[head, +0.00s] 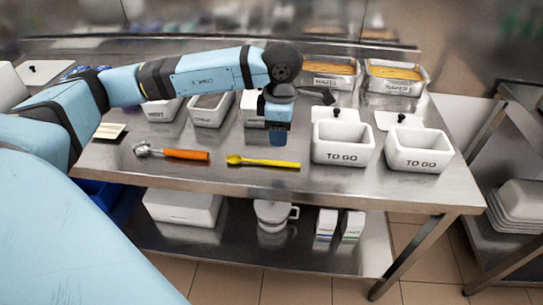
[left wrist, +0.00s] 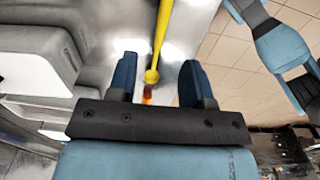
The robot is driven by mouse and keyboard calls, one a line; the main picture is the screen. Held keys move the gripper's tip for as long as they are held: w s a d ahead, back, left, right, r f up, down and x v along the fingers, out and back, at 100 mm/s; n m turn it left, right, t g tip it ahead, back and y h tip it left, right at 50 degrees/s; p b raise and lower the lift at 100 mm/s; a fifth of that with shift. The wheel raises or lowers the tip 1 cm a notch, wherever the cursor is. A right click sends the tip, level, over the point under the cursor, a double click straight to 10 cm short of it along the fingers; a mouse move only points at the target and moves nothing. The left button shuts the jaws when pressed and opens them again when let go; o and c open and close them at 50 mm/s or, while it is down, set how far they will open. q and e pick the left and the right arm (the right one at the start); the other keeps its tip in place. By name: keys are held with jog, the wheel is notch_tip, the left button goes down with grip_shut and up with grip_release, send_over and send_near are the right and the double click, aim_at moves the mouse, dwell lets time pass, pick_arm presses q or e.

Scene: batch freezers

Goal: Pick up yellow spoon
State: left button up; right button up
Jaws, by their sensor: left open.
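The yellow spoon (head: 268,162) lies flat on the steel table, its bowl to the left and its handle to the right. My left gripper (head: 277,142) hangs over the spoon's handle, fingers pointing down, and looks just above or behind it. In the left wrist view the spoon (left wrist: 160,40) runs from the top edge down to between the two open fingers (left wrist: 160,65), with space on both sides. The fingers hold nothing. My right gripper does not show.
A scoop with an orange handle (head: 186,155) lies left of the spoon. Two white TO GO containers (head: 342,157) (head: 418,163) stand to the right. The table's front edge is close to the spoon.

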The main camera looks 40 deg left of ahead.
aim_at(280, 162)
pick_arm(q)
jog(key=f, duration=0.9)
jog(key=shift+d+b, duration=0.25)
jog(key=shift+b, duration=0.05)
jog(key=shift+c, duration=0.4)
grip_shut()
